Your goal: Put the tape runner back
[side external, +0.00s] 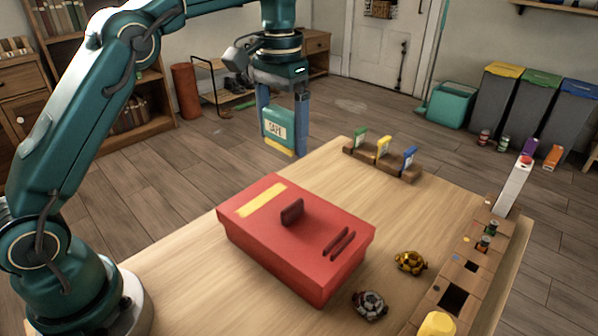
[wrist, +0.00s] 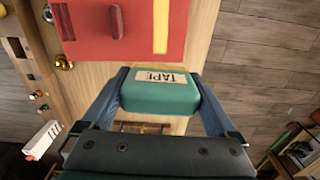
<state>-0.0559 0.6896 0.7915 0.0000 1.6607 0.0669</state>
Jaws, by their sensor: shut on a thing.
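The tape runner (side external: 278,130) is a teal block with a yellow lower edge and a pale label; the label reads TAPE in the wrist view (wrist: 160,95). My gripper (side external: 283,146) is shut on it, with one blue finger on each side. It hangs in the air beyond the far left edge of the table, clear of the red box. A wooden holder (side external: 482,250) along the table's right side has dark empty openings and several items standing in it. Which opening fits the tape runner cannot be told.
A red lidded box (side external: 290,232) with a dark handle fills the middle of the table (side external: 200,255). A gold turtle (side external: 411,262) and a grey turtle figure (side external: 370,305) lie beside it. A wooden rack (side external: 382,163) with coloured tags stands at the far edge.

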